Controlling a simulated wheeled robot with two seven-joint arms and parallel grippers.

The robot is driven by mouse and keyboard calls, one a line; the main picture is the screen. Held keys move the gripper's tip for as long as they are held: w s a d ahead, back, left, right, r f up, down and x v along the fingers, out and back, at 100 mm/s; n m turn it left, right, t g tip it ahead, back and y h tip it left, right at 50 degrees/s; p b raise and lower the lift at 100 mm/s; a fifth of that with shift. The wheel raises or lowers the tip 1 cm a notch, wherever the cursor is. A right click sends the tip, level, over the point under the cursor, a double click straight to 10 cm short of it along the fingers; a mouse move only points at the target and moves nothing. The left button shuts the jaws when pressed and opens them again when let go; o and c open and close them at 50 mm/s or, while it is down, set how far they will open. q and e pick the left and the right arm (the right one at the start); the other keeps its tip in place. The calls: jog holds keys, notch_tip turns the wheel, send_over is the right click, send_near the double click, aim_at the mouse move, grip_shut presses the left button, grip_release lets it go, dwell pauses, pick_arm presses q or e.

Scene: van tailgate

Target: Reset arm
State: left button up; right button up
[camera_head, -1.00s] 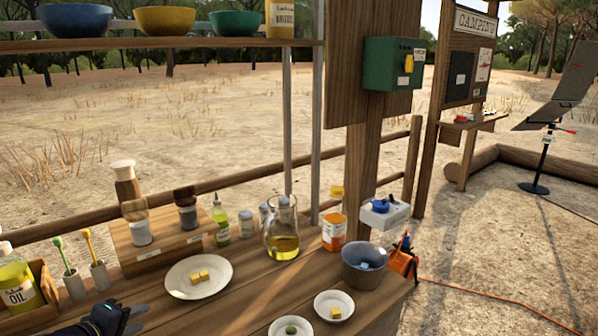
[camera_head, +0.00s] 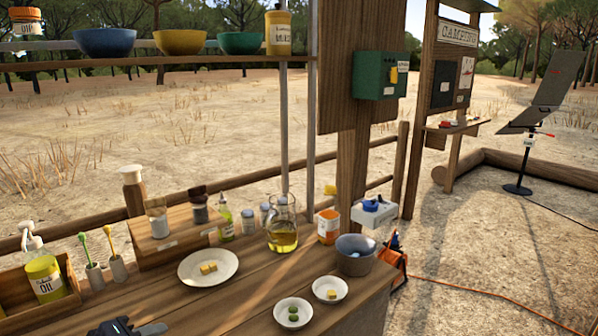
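My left gripper (camera_head: 130,328) shows only in part at the bottom left edge of the head view, low over the wooden table (camera_head: 215,305). It is dark, and its fingertips are too cut off to tell whether they are open or shut. I see no object in the visible part. It is in front of the white plate (camera_head: 190,275) with yellow cubes and apart from it. My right gripper is not in view.
Small white bowls stand at the front right: one with green pieces (camera_head: 281,316), one with a yellow cube (camera_head: 319,285). The table's middle front is clear.

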pick_arm(q)
jog(key=s+d+r+m+g+h+p, duration=0.2)
jog(key=s+d+r+m+p, duration=0.15)
jog(key=s+d, duration=0.4)
jog(key=s+a+f+m+g+y+p, duration=0.1)
jog(key=s+m+g+y+p, duration=0.1)
jog(key=s, duration=0.8)
jog(key=shift+s+m+g+y, duration=0.2)
jog(key=shift+m+g+y, duration=0.4)
jog(key=shift+m, duration=0.25)
